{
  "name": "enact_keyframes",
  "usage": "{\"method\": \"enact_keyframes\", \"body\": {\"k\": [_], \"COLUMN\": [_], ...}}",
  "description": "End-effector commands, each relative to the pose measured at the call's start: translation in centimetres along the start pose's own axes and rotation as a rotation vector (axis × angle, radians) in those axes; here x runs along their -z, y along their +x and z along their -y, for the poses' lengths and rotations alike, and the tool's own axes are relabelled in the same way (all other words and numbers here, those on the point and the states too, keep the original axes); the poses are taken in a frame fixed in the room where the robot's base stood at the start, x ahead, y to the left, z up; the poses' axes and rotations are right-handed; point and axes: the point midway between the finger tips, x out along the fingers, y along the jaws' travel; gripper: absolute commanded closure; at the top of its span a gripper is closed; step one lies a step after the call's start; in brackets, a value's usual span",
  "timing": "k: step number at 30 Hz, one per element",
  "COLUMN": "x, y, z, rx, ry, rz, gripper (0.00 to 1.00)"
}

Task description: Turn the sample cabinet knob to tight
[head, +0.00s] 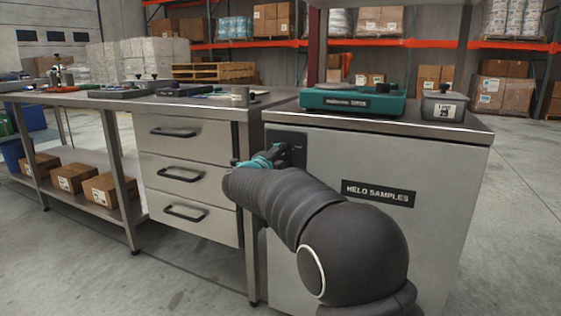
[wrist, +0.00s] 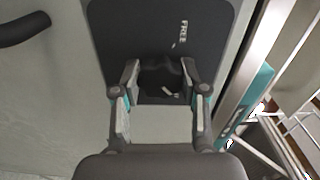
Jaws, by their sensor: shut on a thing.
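The sample cabinet (head: 440,170) is a grey box with a black "HELD SAMPLES" label on its front. A dark plate (head: 293,140) sits at the front's upper left; the wrist view shows this plate (wrist: 120,30) with the word "FREE" and a small pale tick. The black knob (wrist: 160,78) is on the plate, between my fingertips, with a pale mark near its lower edge. My gripper (wrist: 160,84) is shut on the knob, one finger on each side. In the head view, my gripper (head: 264,160) reaches the plate; my arm hides the knob. No "tight" marking is readable.
A teal scale (head: 352,101) and a small grey box (head: 443,106) stand on the cabinet top. A bench with drawers (head: 185,175) adjoins at left. A dark curved bar (wrist: 22,29) shows at left in the wrist view. Floor at right is clear.

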Motion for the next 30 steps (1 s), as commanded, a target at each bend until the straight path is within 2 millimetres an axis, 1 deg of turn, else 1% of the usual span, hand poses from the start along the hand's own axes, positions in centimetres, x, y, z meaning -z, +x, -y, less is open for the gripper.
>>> {"method": "enact_keyframes", "body": {"k": [6,12,29,30], "x": [-0.07,-0.07,-0.06,-0.06], "y": [0.00,0.00,0.00,0.00], "z": [0.01,0.04,0.07,0.07], "rx": [0.000,0.000,0.000,0.000], "ry": [0.128,0.196,0.226,0.226], "rz": [0.002,0.003,0.002,0.002], "gripper": [0.92,0.92,0.92,0.52]}}
